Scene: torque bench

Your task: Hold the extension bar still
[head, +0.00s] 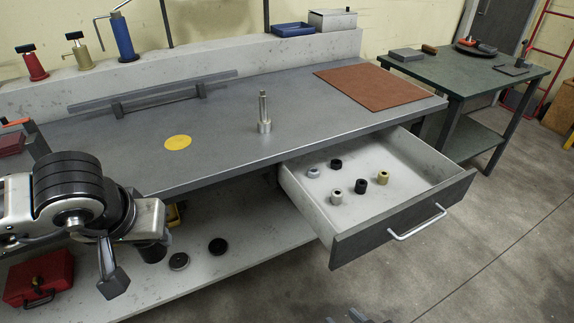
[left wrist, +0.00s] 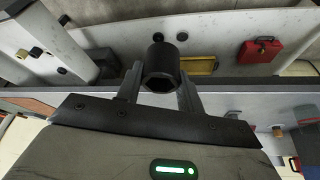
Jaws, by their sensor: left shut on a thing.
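The extension bar (head: 263,107) seems to be the slim chrome shaft standing upright on a wider metal base on the grey bench (head: 225,145). No gripper touches it. My left gripper (head: 112,272) hangs in front of the bench's front edge, left of the bar. In the left wrist view, the left gripper (left wrist: 160,85) is shut on a dark socket (left wrist: 158,60), whose hexagonal opening faces the camera. What looks like my right gripper (head: 356,318) shows only as grey tips at the bottom edge, below the drawer. Its jaws are cut off.
An open drawer (head: 355,250) juts out at the right with several sockets inside. A yellow disc (head: 178,142) and a brown mat (head: 370,88) lie on the bench. A red toolbox (head: 38,278) sits on the lower shelf. The bench around the bar is clear.

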